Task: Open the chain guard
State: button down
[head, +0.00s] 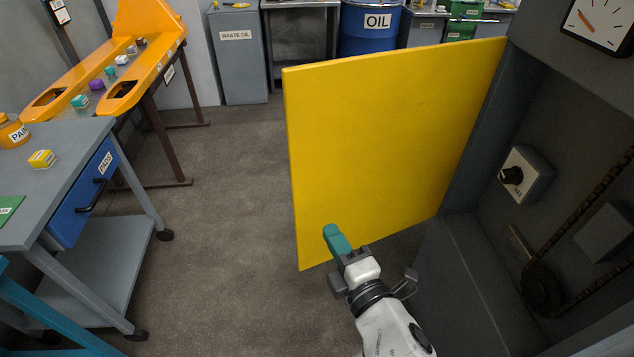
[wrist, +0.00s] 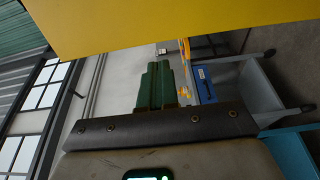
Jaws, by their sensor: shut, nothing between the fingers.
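The chain guard (head: 390,140) is a large yellow panel. It stands swung out from the grey machine housing (head: 475,265), with its right edge at the housing, and the inside shows a chain (head: 590,210) and sprocket (head: 543,288). My gripper (head: 333,232), with teal fingers, is shut and empty in front of the guard's lower left part in the head view. In the wrist view the shut fingers (wrist: 158,66) point towards the yellow guard (wrist: 170,25), which fills the top. I cannot tell whether they touch it.
A dial knob (head: 512,175) is on a box inside the housing. Bare floor (head: 230,210) lies between the cart and the guard.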

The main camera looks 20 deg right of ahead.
aim_at(300, 181)
jog(key=w, duration=1.3)
jog(key=shift+w, duration=0.3)
jog(key=shift+f, duration=0.1)
